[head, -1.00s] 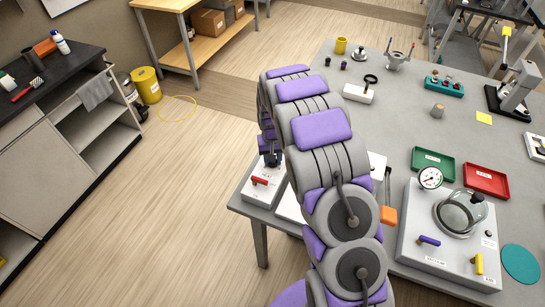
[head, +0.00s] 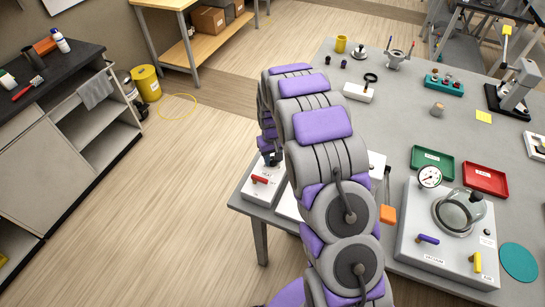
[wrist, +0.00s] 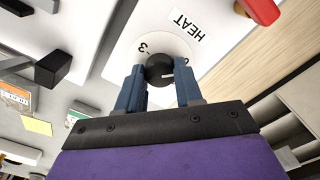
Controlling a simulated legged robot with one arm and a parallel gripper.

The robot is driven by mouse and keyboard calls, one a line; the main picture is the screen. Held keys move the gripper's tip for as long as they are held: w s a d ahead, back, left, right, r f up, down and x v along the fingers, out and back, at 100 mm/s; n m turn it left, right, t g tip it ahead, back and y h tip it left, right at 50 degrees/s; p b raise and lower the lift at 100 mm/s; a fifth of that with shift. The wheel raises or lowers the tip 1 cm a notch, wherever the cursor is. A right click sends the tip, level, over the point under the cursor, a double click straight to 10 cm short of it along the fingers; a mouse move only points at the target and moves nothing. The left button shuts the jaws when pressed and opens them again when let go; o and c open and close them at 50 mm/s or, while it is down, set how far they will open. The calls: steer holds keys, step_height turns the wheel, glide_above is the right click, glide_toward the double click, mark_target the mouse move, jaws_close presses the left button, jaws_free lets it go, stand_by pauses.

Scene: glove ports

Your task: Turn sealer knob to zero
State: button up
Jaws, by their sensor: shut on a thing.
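The sealer is a white box (head: 253,194) at the table's left edge in the head view, with a red lever (head: 260,180) on top. In the wrist view, its black round knob (wrist: 160,68) sits on a white dial (wrist: 132,50) beside a "HEAT" label (wrist: 184,25). A short white line on the knob points right in the wrist view. My gripper (wrist: 160,84) is shut on the knob, a blue finger on each side. In the head view, my arm hides the knob.
The red lever also shows near the knob in the wrist view (wrist: 261,10). A vacuum box (head: 420,255) with a gauge and glass dome stands right of my arm. Green (head: 418,150) and red (head: 469,167) trays lie behind it. Open floor lies left of the table.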

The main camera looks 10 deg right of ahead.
mark_target(272, 159)
steer(key=o, duration=1)
steer(key=shift+o, duration=0.2)
step_height(272, 159, up, 17)
steer(key=p, duration=0.1)
steer(key=shift+r, duration=0.15)
steer(key=s+r+m+g+b, duration=0.1)
steer(key=s+r+b, duration=0.15)
steer(key=s, duration=0.85)
steer(key=s+r+b, duration=0.1)
steer(key=s+r, duration=0.2)
steer(key=s, duration=0.7)
steer(key=s+f+m+b, duration=0.1)
steer(key=s+f+b, duration=0.1)
steer(key=s, duration=1.9)
steer(key=shift+f+g, duration=0.4)
